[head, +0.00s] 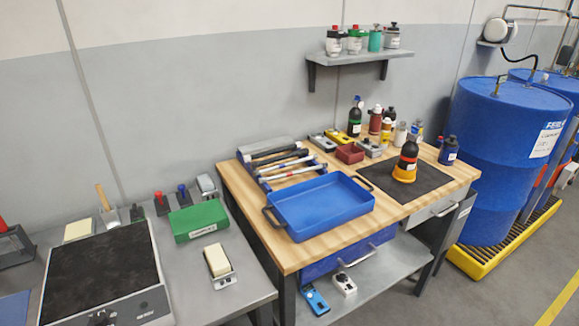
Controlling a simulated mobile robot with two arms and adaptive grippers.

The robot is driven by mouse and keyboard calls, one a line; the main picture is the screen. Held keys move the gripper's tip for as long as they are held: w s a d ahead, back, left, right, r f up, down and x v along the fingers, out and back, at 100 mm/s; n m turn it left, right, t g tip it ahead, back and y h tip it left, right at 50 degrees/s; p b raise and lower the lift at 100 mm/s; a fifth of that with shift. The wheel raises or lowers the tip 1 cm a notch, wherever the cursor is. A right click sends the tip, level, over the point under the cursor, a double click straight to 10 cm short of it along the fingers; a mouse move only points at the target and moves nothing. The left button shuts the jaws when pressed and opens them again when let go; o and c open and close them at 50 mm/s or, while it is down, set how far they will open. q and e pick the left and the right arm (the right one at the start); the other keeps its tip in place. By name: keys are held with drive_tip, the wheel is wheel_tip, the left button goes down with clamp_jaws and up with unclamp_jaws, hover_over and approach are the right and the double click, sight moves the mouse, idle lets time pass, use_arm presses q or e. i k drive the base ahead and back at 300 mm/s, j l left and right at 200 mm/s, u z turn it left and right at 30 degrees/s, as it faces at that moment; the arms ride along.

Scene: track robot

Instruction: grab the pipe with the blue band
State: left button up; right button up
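Several pipes lie side by side across a rack (264,148) at the back left of the wooden workbench. The back ones look dark. The front pipe (293,173) is pale with darker, bluish parts near its ends. The bands are too small to tell apart for certain, so I cannot be sure which pipe has the blue band. Neither of my grippers is in view.
A blue tray (320,205) with dark handles stands in front of the pipes on the workbench (397,212). Several bottles and a black mat (437,180) are to the right. A grey table with a green case (198,220) is at left. Blue drums (500,150) stand at right.

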sight(256, 172)
drive_tip(key=i+l+z, duration=0.6)
drive_tip(key=i, duration=0.2)
drive_tip(key=k+j, duration=0.05)
drive_tip(key=j, duration=0.05)
